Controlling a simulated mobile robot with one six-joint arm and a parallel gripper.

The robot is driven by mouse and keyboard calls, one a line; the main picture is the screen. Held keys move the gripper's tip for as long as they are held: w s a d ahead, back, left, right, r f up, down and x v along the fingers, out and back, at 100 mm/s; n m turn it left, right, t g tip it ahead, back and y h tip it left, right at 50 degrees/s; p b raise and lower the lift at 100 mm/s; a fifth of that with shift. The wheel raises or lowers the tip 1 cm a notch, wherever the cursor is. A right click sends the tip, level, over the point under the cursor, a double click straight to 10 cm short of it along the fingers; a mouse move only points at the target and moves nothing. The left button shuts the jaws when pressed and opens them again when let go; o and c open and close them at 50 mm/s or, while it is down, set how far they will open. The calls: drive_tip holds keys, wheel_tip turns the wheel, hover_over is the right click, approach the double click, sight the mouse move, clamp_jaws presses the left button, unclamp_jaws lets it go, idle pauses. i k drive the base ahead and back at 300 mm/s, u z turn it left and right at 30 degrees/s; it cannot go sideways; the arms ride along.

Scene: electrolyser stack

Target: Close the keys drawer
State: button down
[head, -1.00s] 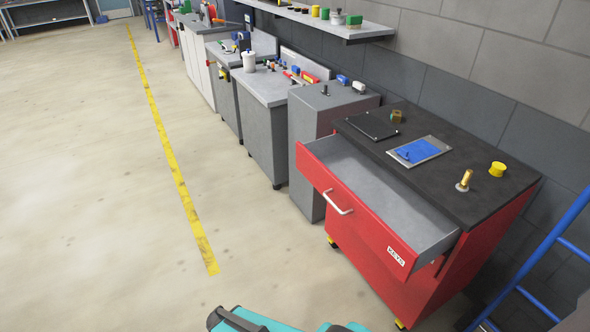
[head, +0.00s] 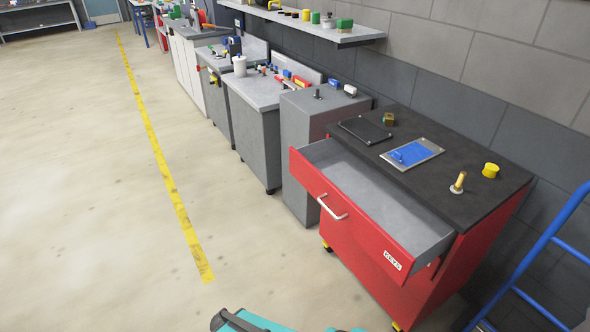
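The keys drawer (head: 345,221) is the red-fronted top drawer of a red cabinet (head: 478,248) with a black top, at the right in the head view. It is pulled well out, and its grey inside looks empty. A pale bar handle (head: 333,207) is on its front, and a white "KEYS" label (head: 392,260) is near the front's right end. My gripper is not in view. Only a teal part of my own body shows at the bottom edge.
A blue ladder-like frame (head: 545,240) stands at the right. Open floor (head: 80,220) lies left of the cabinet.

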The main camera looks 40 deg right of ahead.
sight(402, 235)
drive_tip(key=i, duration=0.9)
